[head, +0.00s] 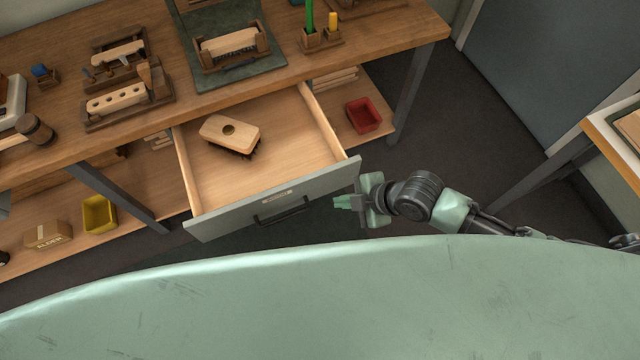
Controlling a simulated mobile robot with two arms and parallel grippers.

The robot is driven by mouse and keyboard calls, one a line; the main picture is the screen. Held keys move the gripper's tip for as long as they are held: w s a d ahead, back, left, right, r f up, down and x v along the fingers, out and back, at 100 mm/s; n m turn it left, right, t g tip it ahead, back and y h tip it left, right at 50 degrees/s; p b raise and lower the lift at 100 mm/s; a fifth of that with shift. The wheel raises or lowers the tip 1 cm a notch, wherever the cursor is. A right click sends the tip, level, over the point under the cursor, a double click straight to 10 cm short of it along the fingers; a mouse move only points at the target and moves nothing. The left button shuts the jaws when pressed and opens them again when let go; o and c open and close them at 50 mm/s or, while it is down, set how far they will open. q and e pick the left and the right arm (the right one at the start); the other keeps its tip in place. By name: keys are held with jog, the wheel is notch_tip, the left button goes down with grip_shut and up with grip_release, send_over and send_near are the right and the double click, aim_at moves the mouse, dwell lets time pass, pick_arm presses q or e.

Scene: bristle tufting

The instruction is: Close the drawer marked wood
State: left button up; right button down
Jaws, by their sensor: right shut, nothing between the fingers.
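The drawer (215,222) under the workbench stands open, pulled well out towards me. Its front is grey-green with a dark bar handle and a small pale label whose text is too small to read. A wooden brush block with a hole and dark bristles (229,131) lies inside it. My right gripper (338,202) is shut and empty. It is in front of the drawer front's right part, to the right of the handle; I cannot tell if it touches. My left gripper is not in view.
The workbench top (290,50) holds wooden jigs, brush blocks and a green mat. The lower shelf holds a red bin (363,115), a yellow bin (99,214) and a box (47,235). Another table (597,130) stands at the right. Dark floor lies between.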

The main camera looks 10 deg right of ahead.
send_near(307, 191)
notch_tip(307, 191, down, 4)
jog(key=s+a, duration=0.1)
jog(key=s, duration=0.1)
jog(key=w, duration=0.1)
jog(key=w+a+p, duration=0.1)
jog(key=w, duration=0.1)
jog(key=shift+w+a+r, duration=0.1)
jog(key=shift+w+r, duration=0.15)
